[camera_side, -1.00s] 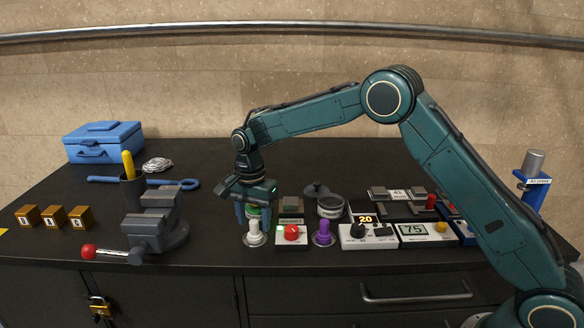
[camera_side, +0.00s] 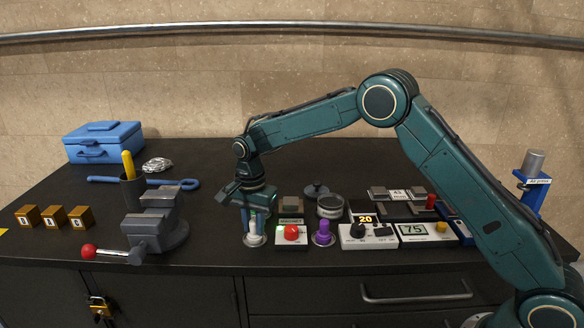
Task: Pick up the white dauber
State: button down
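The white dauber (camera_side: 254,239) stands upright on its round base near the front edge of the bench, left of the red button box. My gripper (camera_side: 254,228) points down over it, with its blue fingers around the dauber's upper part. The fingers and the dauber's top overlap in this view, so I cannot tell whether the fingers touch it or how far they are apart.
A box with a red button (camera_side: 291,235) sits close on the right, and a purple dauber (camera_side: 323,233) stands beyond it. A grey vise (camera_side: 155,228) is on the left. A display box (camera_side: 366,235) is further right. The bench between vise and dauber is clear.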

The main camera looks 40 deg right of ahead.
aim_at(254, 221)
jog(key=shift+f, duration=0.1)
dwell(0.4)
notch_tip(254, 221, up, 20)
dwell(0.6)
dwell(0.5)
jog(key=c, duration=2)
grip_release()
jog(key=shift+c, duration=0.8)
jog(key=shift+d, duration=0.1)
